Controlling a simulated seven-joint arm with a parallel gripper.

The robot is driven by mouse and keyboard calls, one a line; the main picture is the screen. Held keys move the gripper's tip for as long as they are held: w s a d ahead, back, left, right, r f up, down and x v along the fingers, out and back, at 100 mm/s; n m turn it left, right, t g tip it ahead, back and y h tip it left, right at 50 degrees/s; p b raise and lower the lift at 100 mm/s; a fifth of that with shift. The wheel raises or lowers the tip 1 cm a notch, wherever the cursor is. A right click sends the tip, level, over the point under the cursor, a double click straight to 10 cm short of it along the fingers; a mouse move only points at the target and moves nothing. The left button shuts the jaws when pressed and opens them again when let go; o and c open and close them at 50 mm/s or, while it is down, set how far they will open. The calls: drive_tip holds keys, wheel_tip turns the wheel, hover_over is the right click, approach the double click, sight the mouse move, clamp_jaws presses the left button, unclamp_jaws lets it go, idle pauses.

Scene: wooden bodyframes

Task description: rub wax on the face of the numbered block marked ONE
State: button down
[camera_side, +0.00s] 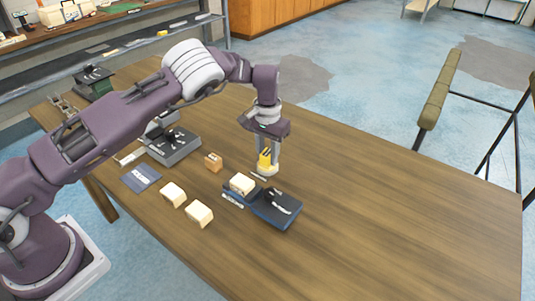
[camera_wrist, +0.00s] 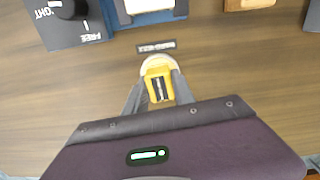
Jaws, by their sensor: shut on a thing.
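My gripper (camera_side: 267,157) is shut on a yellow-handled tool with a pale, rounded base, likely the wax (camera_side: 265,169). The yellow tool also shows between the fingers in the wrist view (camera_wrist: 158,87). It is upright, low by the table behind the blue fixture; I cannot tell whether it touches the table. Two more pale blocks (camera_side: 173,195) (camera_side: 199,214) lie loose on the table. No number is readable on any block, so I cannot tell which is ONE.
A small dark label plate (camera_wrist: 156,46) lies by the tool. The table's right side (camera_side: 400,200) is clear.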

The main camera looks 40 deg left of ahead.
sight(267, 152)
drive_tip(key=shift+r, duration=3.5)
